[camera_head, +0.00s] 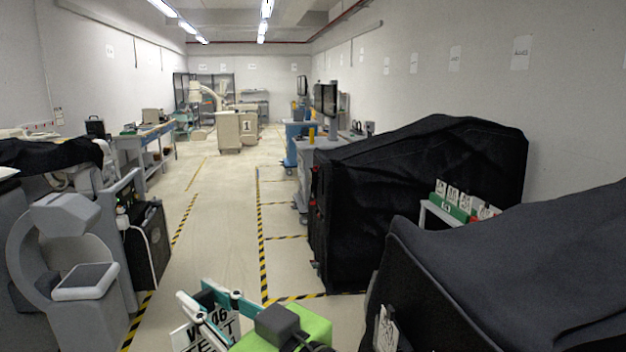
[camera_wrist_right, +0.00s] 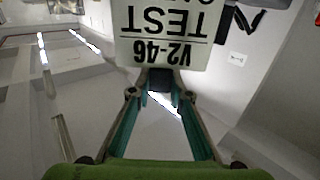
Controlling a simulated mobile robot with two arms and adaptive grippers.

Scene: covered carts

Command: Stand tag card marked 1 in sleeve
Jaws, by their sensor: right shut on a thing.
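My right gripper (camera_head: 215,300) is at the bottom of the head view, shut on a white tag card (camera_head: 228,327). In the right wrist view the card (camera_wrist_right: 162,22) stands beyond the closed fingertips (camera_wrist_right: 160,80). Its black print, upside down there, reads "V2-46" and "TEST"; the rest is cut off, and I see no 1 on it. A white card (camera_head: 386,328) with dark print is upright against the side of the near dark-covered cart, lower right; I cannot tell whether a sleeve holds it. My left gripper is not in view.
A green holder with several cards (camera_head: 452,212) is on a white stand between two dark-covered carts, the middle one (camera_head: 400,180) and the near one (camera_head: 540,270). Grey machines stand at left. The aisle with striped floor tape (camera_head: 261,230) is clear.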

